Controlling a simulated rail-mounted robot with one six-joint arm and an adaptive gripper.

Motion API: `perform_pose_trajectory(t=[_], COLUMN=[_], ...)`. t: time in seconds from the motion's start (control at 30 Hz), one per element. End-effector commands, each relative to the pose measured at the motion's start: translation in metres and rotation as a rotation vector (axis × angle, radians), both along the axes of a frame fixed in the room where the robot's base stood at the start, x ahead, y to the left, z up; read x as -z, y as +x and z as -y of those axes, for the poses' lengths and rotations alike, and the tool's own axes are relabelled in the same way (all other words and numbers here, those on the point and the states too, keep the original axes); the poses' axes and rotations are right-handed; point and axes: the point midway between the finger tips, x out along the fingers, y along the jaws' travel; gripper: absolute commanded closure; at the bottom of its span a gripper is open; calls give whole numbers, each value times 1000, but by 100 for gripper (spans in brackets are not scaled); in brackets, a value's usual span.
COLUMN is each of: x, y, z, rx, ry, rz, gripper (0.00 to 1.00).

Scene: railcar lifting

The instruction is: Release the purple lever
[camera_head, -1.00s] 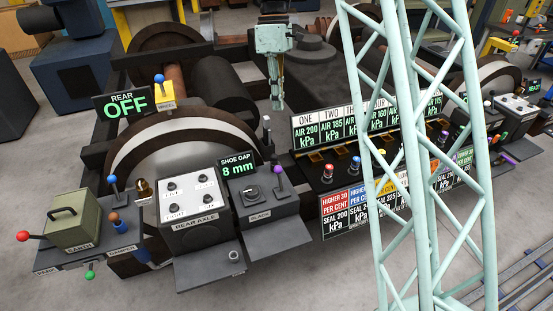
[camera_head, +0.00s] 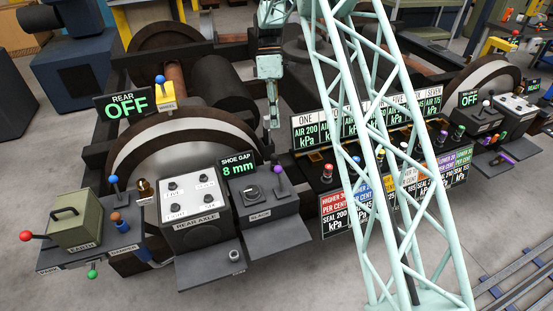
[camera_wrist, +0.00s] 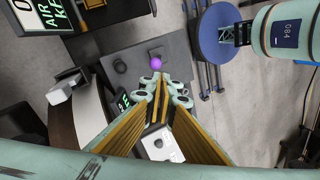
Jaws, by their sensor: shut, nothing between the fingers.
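A purple-knobbed lever (camera_head: 278,171) stands upright on the dark SLACK box (camera_head: 262,210), right of the REAR AXLE panel. Its purple knob (camera_wrist: 155,63) shows just beyond my fingertips in the wrist view. More purple knobs show at the right of the head view, one by the coloured signs (camera_head: 443,137) and one at the far-right console (camera_head: 505,137). My gripper (camera_head: 272,124) points downward, above and behind the SLACK box in the head view. The wrist view shows its fingers (camera_wrist: 164,87) closed with nothing held, apart from the purple knob.
The SHOE GAP display (camera_head: 238,169) reads 8 mm beside the lever. The REAR display (camera_head: 127,105) reads OFF. The REAR AXLE panel (camera_head: 196,207) stands left of the SLACK box. Coloured pressure signs (camera_head: 335,213) stand right. Open floor lies in front.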

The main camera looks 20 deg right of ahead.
Motion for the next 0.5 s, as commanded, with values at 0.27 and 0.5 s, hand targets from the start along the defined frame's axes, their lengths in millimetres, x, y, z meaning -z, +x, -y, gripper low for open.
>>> perform_pose_trajectory(t=[0.27, 0.5], x=[37, 65], y=[12, 20], z=[2, 4], rx=[-54, -95], ry=[26, 48], rz=[-34, -58], gripper=[100, 100])
